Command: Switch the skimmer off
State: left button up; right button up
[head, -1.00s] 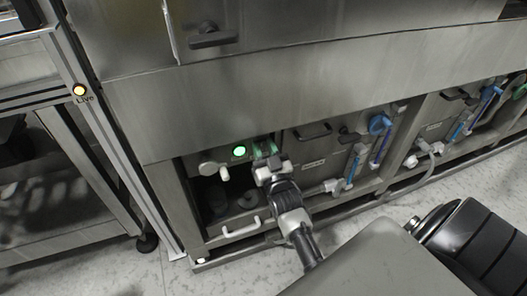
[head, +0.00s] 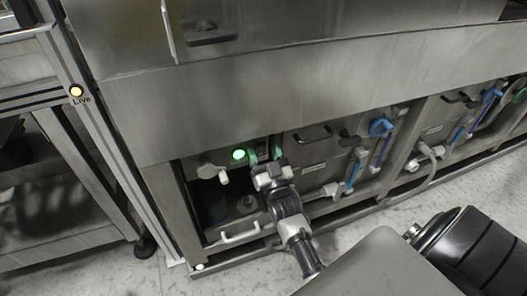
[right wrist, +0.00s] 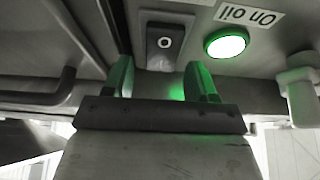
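The skimmer switch is a dark rocker marked with an O (right wrist: 164,44), set in a panel at the top of the right wrist view. A round green lamp (right wrist: 227,42) glows beside it, and it also shows lit in the head view (head: 238,154). My right gripper (right wrist: 160,80) is open and empty, its two green-lit fingers apart just below the switch. In the head view my right gripper (head: 264,157) is at the panel and hides most of the switch. I cannot tell whether the fingers touch the panel. My left gripper is not in view.
A pale valve or knob (head: 208,170) sits left of the lamp, and it shows at right in the wrist view (right wrist: 298,85). A white handle (head: 240,232) is below. Blue-handled valves (head: 381,127) stand to the right. A lit "Live" lamp (head: 76,91) is on the left frame.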

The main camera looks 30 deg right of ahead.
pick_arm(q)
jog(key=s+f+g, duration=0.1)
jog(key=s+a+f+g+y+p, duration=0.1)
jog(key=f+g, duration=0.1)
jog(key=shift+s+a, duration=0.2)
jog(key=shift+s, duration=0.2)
pick_arm(e)
jog(key=v, duration=1.1)
jog(key=shift+r, duration=0.1)
